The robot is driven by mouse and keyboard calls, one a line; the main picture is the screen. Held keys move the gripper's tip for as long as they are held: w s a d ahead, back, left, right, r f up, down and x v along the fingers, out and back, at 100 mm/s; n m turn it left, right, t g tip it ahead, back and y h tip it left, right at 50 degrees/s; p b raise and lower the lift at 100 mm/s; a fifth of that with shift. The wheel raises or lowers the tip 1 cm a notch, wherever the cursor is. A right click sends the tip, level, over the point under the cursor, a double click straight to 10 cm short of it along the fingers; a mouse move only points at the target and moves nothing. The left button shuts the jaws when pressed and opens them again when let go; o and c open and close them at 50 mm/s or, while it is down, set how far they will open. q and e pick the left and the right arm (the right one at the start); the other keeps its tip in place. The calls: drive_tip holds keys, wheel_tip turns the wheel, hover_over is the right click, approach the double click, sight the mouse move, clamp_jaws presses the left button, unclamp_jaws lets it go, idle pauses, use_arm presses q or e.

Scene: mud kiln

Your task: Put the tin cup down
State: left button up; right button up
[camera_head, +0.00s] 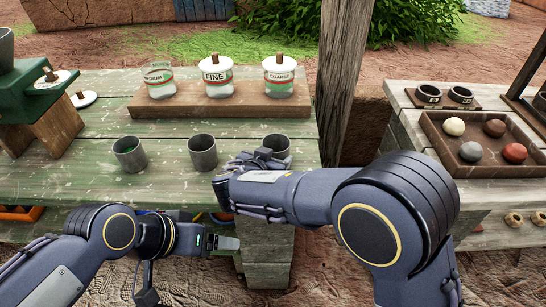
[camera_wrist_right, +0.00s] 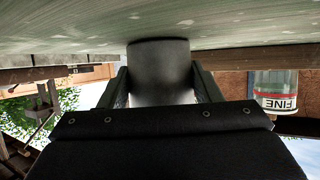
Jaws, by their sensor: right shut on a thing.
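Three grey tin cups stand in a row on the green wooden table in the head view: a left cup (camera_head: 130,155), a middle cup (camera_head: 203,153) and a right cup (camera_head: 276,145). My right gripper (camera_head: 264,158) is at the right cup, its hand partly covering it. In the right wrist view, which is upside down, the gripper (camera_wrist_right: 160,92) is shut on the cup (camera_wrist_right: 158,62), with a finger on each side. The cup's base appears to meet the tabletop (camera_wrist_right: 70,30). My left gripper (camera_head: 226,243) is empty below the table's front edge; its finger gap is unclear.
Behind the cups, a wooden board (camera_head: 190,110) holds an open MEDIUM jar (camera_head: 160,88) and lidded FINE (camera_head: 217,90) and COARSE (camera_head: 279,88) jars. A wooden post (camera_head: 343,80) rises right of the table. A tray of balls (camera_head: 455,165) sits on the right-hand table.

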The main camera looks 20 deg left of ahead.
drive_tip(key=shift+f+b, duration=0.15)
drive_tip(key=shift+b, duration=0.25)
drive_tip(key=o, duration=1.1)
